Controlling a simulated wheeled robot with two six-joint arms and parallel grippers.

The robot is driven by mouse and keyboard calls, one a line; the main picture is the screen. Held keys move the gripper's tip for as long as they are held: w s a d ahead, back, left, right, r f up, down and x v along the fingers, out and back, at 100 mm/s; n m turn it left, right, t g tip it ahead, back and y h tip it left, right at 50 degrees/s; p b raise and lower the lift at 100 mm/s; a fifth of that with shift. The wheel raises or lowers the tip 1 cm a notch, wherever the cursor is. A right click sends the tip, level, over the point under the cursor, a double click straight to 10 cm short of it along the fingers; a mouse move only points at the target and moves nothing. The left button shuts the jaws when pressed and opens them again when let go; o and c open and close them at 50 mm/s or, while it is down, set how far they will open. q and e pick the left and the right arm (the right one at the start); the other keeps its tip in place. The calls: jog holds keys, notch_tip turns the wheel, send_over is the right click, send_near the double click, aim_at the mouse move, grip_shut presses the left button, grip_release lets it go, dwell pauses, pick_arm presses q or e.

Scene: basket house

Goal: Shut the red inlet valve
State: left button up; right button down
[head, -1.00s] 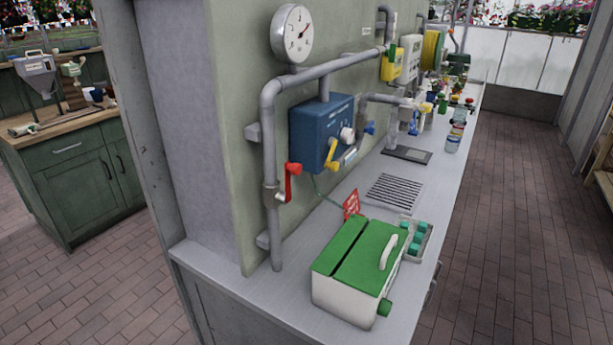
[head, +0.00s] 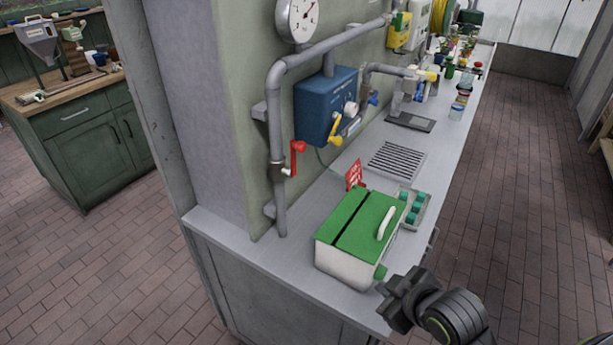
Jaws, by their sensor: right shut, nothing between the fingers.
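The red inlet valve (head: 296,158) is a red lever on the vertical grey pipe (head: 277,190) at the left of the wall above the counter. Its handle stands roughly upright, along the pipe. My right gripper (head: 392,298) shows at the lower right, beside the counter's front edge and near the green-lidded box. It is shut and empty, well apart from the valve. My left gripper is not in view.
A green-lidded white box (head: 365,227) stands on the counter (head: 300,285), between my right gripper and the valve. A red tag (head: 354,174), a tray of teal pieces (head: 416,207) and a drain grille (head: 396,160) lie behind it. A blue box (head: 322,108) with a yellow lever hangs on the wall.

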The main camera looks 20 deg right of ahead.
jog(key=w+a+r+n+t+y, duration=0.2)
jog(key=w+r+n+y, duration=0.15)
jog(key=r, duration=0.45)
jog(key=w+a+r+n+t+y, duration=0.25)
jog(key=w+r+n, duration=0.2)
jog(key=r, duration=0.25)
jog(key=w+a+r+n+t+y, duration=0.1)
jog(key=w+a+r+n+y, duration=0.15)
jog(key=r+n, duration=0.4)
jog(key=w+a+f+m+p, duration=0.1)
jog(key=w+p, duration=0.3)
jog(key=w, duration=0.7)
jog(key=shift+w+a+m+h, duration=0.3)
jog(key=shift+a+m+h, duration=0.05)
jog(key=shift+a+m, duration=0.15)
jog(key=shift+d, duration=0.1)
jog(key=shift+w+d+m, duration=0.15)
jog(key=shift+w+m, duration=0.05)
jog(key=shift+m, duration=0.05)
